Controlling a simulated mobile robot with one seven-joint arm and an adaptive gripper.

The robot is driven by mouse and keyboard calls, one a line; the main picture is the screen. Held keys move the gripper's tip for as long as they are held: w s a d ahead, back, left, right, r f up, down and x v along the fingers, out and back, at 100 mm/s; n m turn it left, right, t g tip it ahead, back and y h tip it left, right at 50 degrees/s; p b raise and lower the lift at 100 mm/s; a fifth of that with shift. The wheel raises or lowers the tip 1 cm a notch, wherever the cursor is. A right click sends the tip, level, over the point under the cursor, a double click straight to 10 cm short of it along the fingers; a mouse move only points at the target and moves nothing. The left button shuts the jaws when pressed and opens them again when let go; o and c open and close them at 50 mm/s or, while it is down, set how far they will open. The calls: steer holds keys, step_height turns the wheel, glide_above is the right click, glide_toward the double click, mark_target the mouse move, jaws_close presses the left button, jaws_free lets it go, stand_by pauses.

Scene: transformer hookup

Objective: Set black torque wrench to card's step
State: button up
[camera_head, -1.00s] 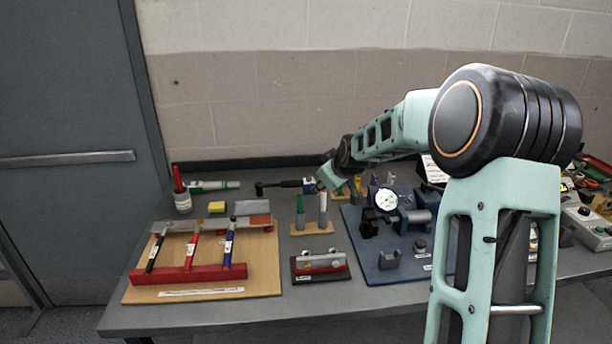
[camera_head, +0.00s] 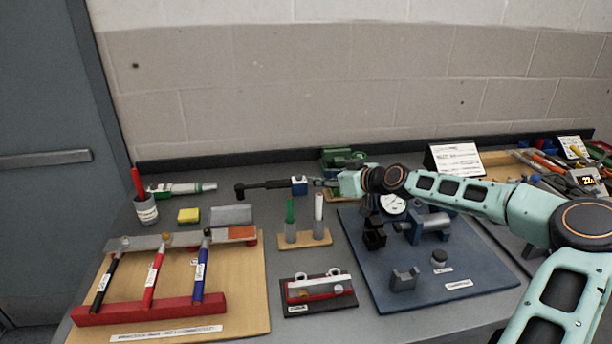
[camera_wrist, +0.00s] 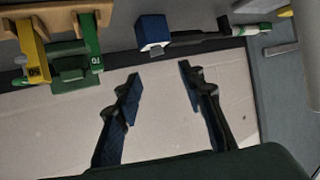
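The black torque wrench (camera_head: 262,186) lies across the back of the table, with a blue block-shaped end (camera_head: 299,185) at its right. In the wrist view, the black wrench (camera_wrist: 203,38) and its blue end (camera_wrist: 152,33) show beyond my fingers. My gripper (camera_head: 322,182) is just right of the blue end in the head view. In the wrist view, my gripper (camera_wrist: 158,84) is open, with nothing between its fingers. A white card (camera_head: 457,159) stands at the back right; its print is too small to read.
A green-and-white tool (camera_head: 182,188) lies left of the wrench, near a grey cup (camera_head: 146,210). A wooden stand with green and white posts (camera_head: 305,239) is in front. A blue fixture board (camera_head: 450,270) is at right. Yellow and green pieces (camera_wrist: 70,65) are close in the wrist view.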

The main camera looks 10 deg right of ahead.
mark_target(299, 176)
steer(key=p+x, duration=0.1)
steer(key=x, duration=0.9)
steer(key=shift+w, duration=0.35)
jaws_close()
